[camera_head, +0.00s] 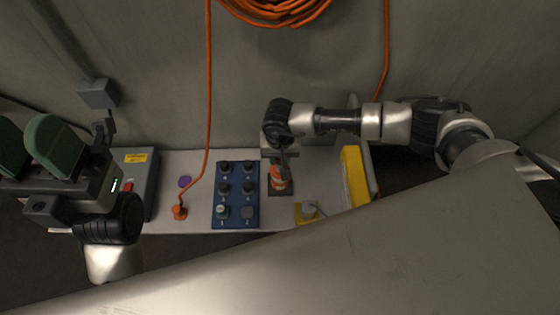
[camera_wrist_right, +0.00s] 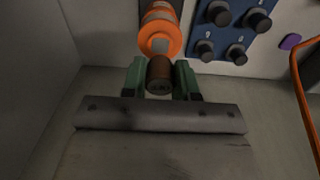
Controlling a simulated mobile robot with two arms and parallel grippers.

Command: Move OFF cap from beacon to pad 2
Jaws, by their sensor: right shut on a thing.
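The orange-and-white beacon (camera_head: 279,184) stands on a dark base right of the blue panel (camera_head: 240,221). My right gripper (camera_head: 282,150) is over the beacon. In the right wrist view, its green fingers (camera_wrist_right: 160,80) are shut on a dark brown cylindrical cap (camera_wrist_right: 159,74), in front of the beacon's orange ring (camera_wrist_right: 160,38). I cannot tell whether cap and beacon touch; any lettering is hidden. My left gripper (camera_head: 32,147) is open and empty at the far left.
A pale-topped knob (camera_head: 222,211) sits at position 1, with several dark knobs above. Left of the panel are an orange plug (camera_head: 179,212) with a cable, a purple disc (camera_head: 185,182) and a grey box (camera_head: 140,185). Yellow fixtures (camera_head: 354,175) stand right of the beacon.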

